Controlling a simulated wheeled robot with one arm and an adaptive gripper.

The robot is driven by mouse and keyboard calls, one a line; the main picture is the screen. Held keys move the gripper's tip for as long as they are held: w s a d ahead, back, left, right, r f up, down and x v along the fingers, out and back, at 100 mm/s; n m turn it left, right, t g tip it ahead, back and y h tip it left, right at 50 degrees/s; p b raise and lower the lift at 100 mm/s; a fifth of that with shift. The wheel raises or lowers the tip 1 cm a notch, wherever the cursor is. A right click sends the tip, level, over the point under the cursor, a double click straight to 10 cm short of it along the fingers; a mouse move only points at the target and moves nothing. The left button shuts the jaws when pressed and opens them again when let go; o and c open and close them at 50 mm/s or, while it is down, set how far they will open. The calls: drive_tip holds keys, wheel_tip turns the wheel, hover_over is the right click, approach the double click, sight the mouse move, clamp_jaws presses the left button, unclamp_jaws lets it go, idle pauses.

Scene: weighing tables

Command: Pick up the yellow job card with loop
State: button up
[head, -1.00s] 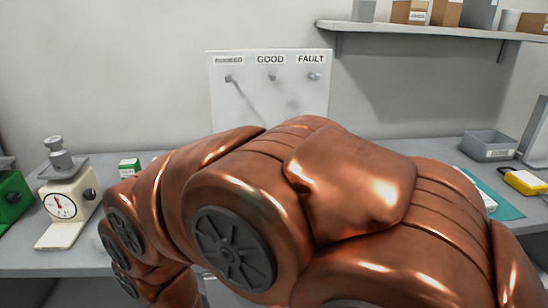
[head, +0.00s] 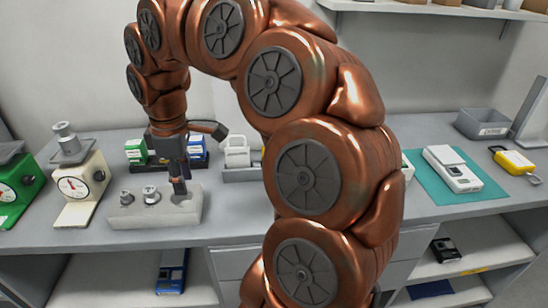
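The yellow job card (head: 514,161) lies on the table at the far right in the head view, with a pale label on its face. My gripper (head: 178,188) is far to the left, pointing down over the grey block with weights. It is well apart from the card. The view is too small and dark to tell whether its fingers are open or shut, or whether anything is between them.
A white device (head: 453,172) on a teal mat (head: 425,184) lies left of the card. A grey bin (head: 482,124) stands behind it. The grey weight block (head: 118,217) is under my gripper, with a cream scale (head: 80,207) to its left. My arm hides the table's middle.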

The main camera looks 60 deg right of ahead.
drive_tip(key=w+d, duration=0.2)
drive_tip(key=d, duration=1.1)
drive_tip(key=s+d+f, duration=0.1)
drive_tip(key=s+d, duration=0.2)
drive_tip(key=d, duration=0.5)
drive_tip(key=s+d+f, duration=0.1)
drive_tip(key=s+d, duration=0.2)
drive_tip(key=d, duration=0.5)
drive_tip(key=shift+s+a+f+p, duration=0.1)
drive_tip(key=shift+f+p, duration=0.1)
drive_tip(key=shift+f, duration=0.5)
drive_tip(key=shift+s+a+f+p, duration=0.1)
drive_tip(key=shift+s+f+p, duration=0.05)
drive_tip(key=shift+f, duration=0.6)
drive_tip(key=shift+s+a+f+p, duration=0.1)
drive_tip(key=shift+f+p, duration=0.1)
drive_tip(key=shift+f, duration=0.5)
drive_tip(key=shift+f+p, duration=0.3)
drive_tip(key=shift+f, duration=1.3)
clamp_jaws()
